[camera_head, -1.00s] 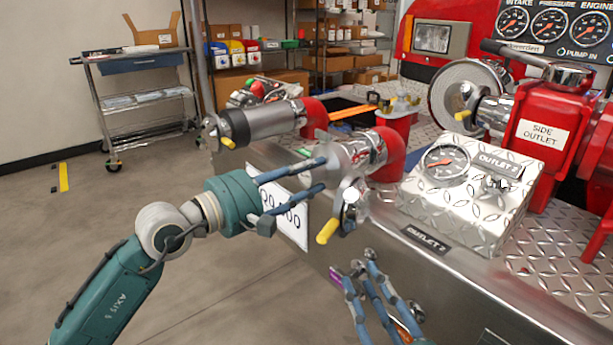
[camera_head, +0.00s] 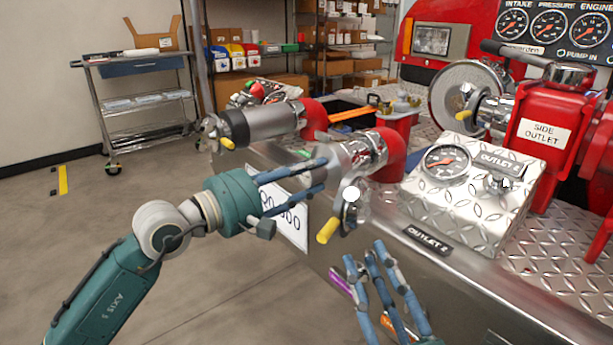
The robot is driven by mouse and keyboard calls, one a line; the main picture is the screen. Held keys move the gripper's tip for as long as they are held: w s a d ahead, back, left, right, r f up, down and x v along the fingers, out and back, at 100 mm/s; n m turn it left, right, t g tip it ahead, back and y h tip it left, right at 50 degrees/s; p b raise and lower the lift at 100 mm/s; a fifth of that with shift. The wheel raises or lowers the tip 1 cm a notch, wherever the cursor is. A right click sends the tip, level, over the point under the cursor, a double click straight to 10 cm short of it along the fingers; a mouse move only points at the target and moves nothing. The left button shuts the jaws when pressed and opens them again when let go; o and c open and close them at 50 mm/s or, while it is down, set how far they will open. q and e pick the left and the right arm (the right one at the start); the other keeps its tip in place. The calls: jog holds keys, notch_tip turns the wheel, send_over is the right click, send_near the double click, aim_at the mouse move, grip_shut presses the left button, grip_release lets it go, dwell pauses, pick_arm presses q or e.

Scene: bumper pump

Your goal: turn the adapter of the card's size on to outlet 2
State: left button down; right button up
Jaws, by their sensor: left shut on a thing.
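My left gripper (camera_head: 322,173) is shut on a metal adapter (camera_head: 326,153) at the open end of the nearer outlet pipe (camera_head: 362,150). The fingers hide much of the adapter, and I cannot tell how far it sits on the outlet. A valve with a yellow handle (camera_head: 327,230) hangs below that pipe. A plate reading OUTLET 2 (camera_head: 428,240) is on the deck edge. A white card (camera_head: 292,222) hangs on the side panel, its print partly hidden by my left gripper. My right gripper (camera_head: 376,258) is open and empty in front of the side panel.
A second outlet pipe (camera_head: 268,122) with a yellow handle lies behind. A diamond-plate gauge box (camera_head: 470,195) stands on the deck to the right. Purple and orange items (camera_head: 340,281) show behind my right gripper.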

pick_arm(q)
jog(key=shift+a+m+b, duration=0.1)
jog(key=shift+m+b, duration=0.4)
jog(key=c, duration=1.5)
grip_release()
jog(key=o, duration=0.5)
jog(key=shift+r, duration=0.1)
jog(key=shift+c, duration=0.2)
jog(key=shift+o, duration=0.5)
jog(key=o, duration=0.3)
pick_arm(e)
jog(key=s+r+t, duration=0.2)
jog(key=r, duration=0.1)
jog(key=s+r+t, duration=0.1)
jog(key=r, duration=0.1)
jog(key=shift+s+y, duration=0.1)
jog(key=shift+y, duration=0.3)
jog(key=shift+f, duration=0.1)
jog(key=shift+d, duration=0.1)
